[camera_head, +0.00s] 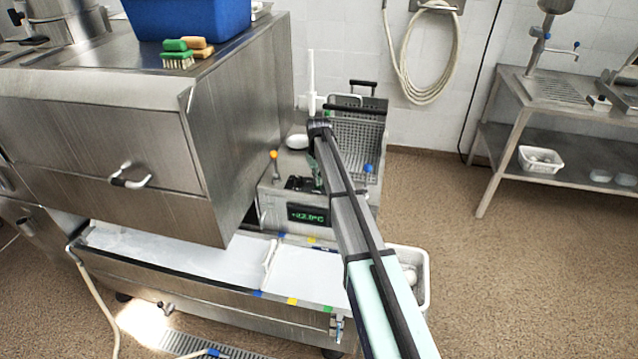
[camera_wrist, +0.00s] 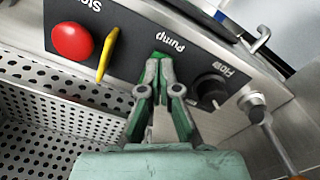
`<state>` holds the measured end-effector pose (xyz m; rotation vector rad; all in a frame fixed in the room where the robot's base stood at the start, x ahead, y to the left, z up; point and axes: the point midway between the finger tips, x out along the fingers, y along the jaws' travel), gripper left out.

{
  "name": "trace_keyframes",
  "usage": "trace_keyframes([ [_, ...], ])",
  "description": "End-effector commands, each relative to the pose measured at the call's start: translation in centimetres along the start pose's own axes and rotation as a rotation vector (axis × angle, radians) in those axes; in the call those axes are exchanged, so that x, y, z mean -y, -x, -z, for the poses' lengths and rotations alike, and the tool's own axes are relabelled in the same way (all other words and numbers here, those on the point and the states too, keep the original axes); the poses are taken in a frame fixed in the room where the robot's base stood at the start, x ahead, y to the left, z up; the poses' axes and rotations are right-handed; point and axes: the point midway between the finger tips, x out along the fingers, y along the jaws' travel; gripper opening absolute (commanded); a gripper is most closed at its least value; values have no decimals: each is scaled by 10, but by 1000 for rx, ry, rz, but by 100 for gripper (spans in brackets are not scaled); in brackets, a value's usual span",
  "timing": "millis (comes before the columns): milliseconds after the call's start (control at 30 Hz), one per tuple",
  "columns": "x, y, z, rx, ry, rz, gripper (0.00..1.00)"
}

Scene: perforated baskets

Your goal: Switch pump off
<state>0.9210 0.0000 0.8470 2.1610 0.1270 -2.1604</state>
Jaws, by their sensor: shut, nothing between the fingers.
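The dark control panel (camera_wrist: 130,38) fills the upper part of the wrist view, with its lettering upside down. The label "Pump" (camera_wrist: 170,38) is just beyond my fingertips. My gripper (camera_wrist: 157,62) is shut and empty, with its tips at the panel by that label. In the head view my gripper (camera_head: 318,185) is at the panel (camera_head: 298,184), above the green temperature display (camera_head: 308,215).
A red button (camera_wrist: 72,41) and a yellow piece (camera_wrist: 107,54) are left of the fingers; a black "Flow" knob (camera_wrist: 211,90) and a metal lever (camera_wrist: 257,108) are right. A perforated basket (camera_head: 357,140) stands behind the panel. A large steel cabinet (camera_head: 245,120) closes off the left.

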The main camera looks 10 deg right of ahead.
Motion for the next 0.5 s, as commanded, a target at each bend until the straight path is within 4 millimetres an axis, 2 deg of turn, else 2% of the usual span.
trace_keyframes([
  [500,0,34,0,-1,0,0,0],
])
